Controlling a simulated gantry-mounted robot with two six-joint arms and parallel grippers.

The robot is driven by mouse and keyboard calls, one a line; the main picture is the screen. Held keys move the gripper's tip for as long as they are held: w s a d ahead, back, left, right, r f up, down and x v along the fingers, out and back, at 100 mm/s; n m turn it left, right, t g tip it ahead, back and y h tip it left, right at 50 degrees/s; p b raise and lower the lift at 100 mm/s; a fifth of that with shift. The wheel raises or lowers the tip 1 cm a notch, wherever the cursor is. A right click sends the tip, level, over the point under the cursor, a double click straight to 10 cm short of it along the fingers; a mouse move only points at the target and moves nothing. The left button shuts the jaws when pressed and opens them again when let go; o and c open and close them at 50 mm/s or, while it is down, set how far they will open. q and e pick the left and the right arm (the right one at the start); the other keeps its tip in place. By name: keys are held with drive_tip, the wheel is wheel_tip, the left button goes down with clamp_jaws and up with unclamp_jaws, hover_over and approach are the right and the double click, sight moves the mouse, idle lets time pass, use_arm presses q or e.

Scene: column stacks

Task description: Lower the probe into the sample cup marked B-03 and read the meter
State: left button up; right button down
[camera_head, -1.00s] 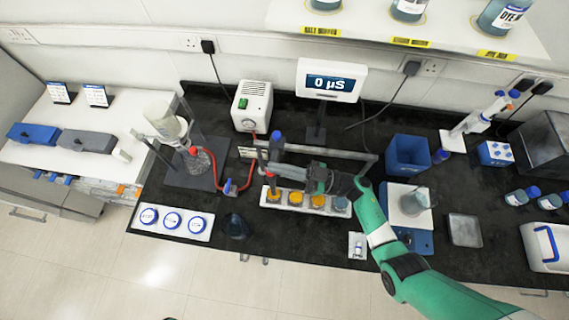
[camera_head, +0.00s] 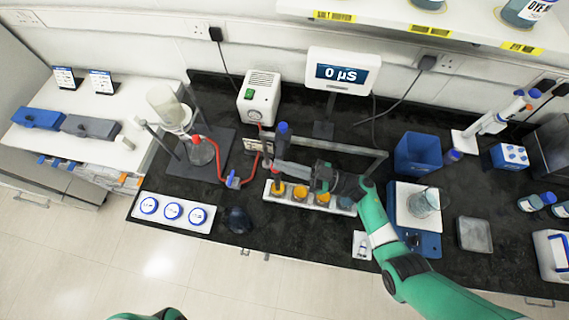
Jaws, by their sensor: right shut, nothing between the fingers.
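A white cup tray (camera_head: 264,190) holds a row of sample cups, several with orange contents and a grey-blue one (camera_head: 345,203) at the right end. Their marks are too small to read, so I cannot tell which is B-03. The probe (camera_head: 282,135), with a blue top and a red lower part, stands upright over the left end of the row. I cannot tell whether its tip is inside a cup. My right gripper (camera_head: 279,168) is shut and empty beside the probe, reaching over the tray from the right. The meter (camera_head: 343,72) reads 0 µS. My left gripper is out of view.
A metal rail (camera_head: 345,146) runs behind the tray. A glass flask (camera_head: 201,152) with red tubing stands left; a white pad with three blue-ringed discs (camera_head: 173,211) is at front left. A dark vessel (camera_head: 238,220) stands between. A blue bin (camera_head: 416,153) and a beaker (camera_head: 424,204) are right.

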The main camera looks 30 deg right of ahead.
wheel_tip(320, 180, up, 5)
drive_tip(key=p, duration=0.5)
drive_tip(key=b+v, duration=0.2)
drive_tip(key=v, duration=0.8)
drive_tip(key=shift+f, duration=0.4)
drive_tip(key=shift+w+a, duration=0.1)
drive_tip(key=shift+a, duration=0.05)
